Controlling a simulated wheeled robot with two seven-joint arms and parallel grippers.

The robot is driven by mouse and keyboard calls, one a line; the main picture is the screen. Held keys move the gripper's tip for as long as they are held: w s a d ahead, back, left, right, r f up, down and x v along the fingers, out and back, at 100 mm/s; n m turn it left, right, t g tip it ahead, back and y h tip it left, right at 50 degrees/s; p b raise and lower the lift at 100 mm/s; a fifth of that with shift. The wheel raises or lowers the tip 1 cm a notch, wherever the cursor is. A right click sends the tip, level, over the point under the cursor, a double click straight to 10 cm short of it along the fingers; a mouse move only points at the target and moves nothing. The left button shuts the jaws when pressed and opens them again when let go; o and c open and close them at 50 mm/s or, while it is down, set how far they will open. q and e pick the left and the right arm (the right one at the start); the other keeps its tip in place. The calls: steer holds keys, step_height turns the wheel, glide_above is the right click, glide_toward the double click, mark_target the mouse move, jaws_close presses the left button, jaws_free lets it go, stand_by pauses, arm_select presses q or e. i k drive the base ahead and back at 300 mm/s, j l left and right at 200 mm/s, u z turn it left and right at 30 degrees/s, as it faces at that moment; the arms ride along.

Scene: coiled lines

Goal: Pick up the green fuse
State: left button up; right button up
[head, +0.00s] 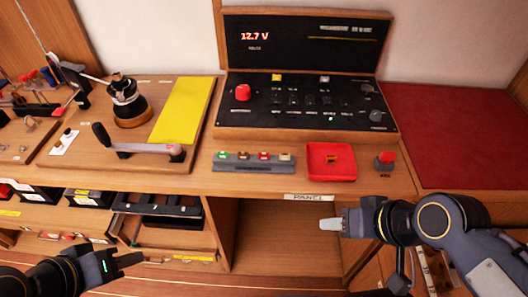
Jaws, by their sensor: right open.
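The green fuse (222,155) stands upright at the left end of a grey fuse rack (254,166) on the wooden desk. My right gripper (328,223) is open and empty, in front of the desk edge, to the right of and nearer than the rack. My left gripper (136,262) is low at the bottom left, away from the rack. Its jaw gap is not clear.
A red tray (331,174) with a small item inside sits right of the rack, beside a red-topped knob (385,157). Behind is a black control panel (310,97). A lever handle (140,148) on a wooden board is to the left. Open drawers (165,235) lie below the desk.

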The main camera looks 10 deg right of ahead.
mark_target(220, 154)
steer(key=z, duration=0.45)
steer(key=j+z, duration=0.15)
steer(key=z, duration=0.25)
steer(key=j+z, duration=0.1)
steer(key=z, duration=0.35)
steer(key=j+z, duration=0.1)
steer(key=z, duration=0.35)
steer(key=j+z, duration=0.1)
steer(key=z, duration=0.75)
steer(key=k+j, duration=0.45)
steer(key=k+j+z, duration=0.1)
steer(key=k+j, duration=0.3)
steer(key=j, duration=0.25)
